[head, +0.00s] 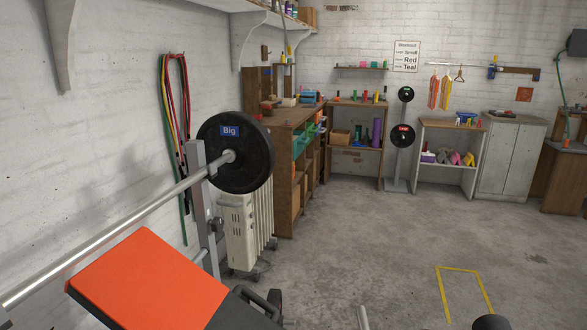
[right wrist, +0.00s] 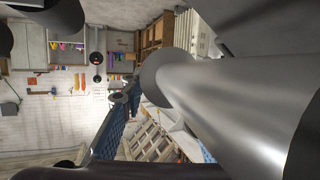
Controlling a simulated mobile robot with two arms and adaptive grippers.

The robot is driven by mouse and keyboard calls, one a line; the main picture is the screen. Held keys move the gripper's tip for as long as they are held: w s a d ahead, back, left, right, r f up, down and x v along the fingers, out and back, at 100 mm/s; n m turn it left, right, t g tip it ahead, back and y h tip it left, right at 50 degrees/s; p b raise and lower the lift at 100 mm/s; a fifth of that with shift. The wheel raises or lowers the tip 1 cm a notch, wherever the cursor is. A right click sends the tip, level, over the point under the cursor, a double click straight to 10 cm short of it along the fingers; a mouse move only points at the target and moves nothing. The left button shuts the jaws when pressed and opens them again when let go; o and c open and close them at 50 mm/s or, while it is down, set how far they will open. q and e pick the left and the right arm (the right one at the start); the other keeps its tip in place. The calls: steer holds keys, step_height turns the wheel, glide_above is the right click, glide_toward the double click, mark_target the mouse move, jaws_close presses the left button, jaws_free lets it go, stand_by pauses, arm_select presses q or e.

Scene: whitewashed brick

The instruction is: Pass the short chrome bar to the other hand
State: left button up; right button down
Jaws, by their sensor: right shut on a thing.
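The short chrome bar (right wrist: 225,105) fills the right half of the right wrist view. It is a smooth, shiny cylinder very close to the camera, and its round end faces the picture's middle. My right gripper (right wrist: 155,125) shows there by its blue textured pads and is shut on the bar. The exact contact is hard to make out. At the bottom edge of the head view is the tip of a pale grey upright piece (head: 363,318); I cannot tell whether it is the bar. I do not see my left gripper in either view.
A barbell (head: 120,232) with a black "Big" plate (head: 236,152) crosses the left, above an orange bench pad (head: 140,280). A white radiator (head: 246,228) and wooden shelving (head: 285,170) stand behind. The concrete floor (head: 370,235) in the middle is clear, with a yellow outline (head: 462,269).

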arm_select(q)
steer(key=s+f+g+p, duration=0.1)
steer(key=s+f+p, duration=0.2)
steer(key=f, duration=0.4)
steer(key=s+f+p, duration=0.3)
steer(key=f+p, duration=0.1)
steer(key=f, duration=0.3)
steer(key=s+a+f+p, duration=0.1)
steer(key=s+f+p, duration=0.1)
steer(key=s, duration=0.5)
steer(key=s+a+f+g+p, duration=0.1)
steer(key=s+a+f+p, duration=0.1)
steer(key=s, duration=0.5)
steer(key=shift+s+a+f+p, duration=0.15)
steer(key=shift+s+f+p, duration=0.15)
steer(key=shift+f+p, duration=0.55)
arm_select(e)
steer(key=s+d+r+n+g+y, duration=0.1)
steer(key=s+r+n+g+y, duration=0.2)
steer(key=r, duration=1)
steer(key=s+d+r+n+g+y, duration=0.1)
steer(key=s+r+n+g+y, duration=0.2)
steer(key=r, duration=1.1)
steer(key=s+n+y, duration=0.3)
steer(key=n+y, duration=0.1)
steer(key=shift+y, duration=0.4)
steer(key=shift+a, duration=0.1)
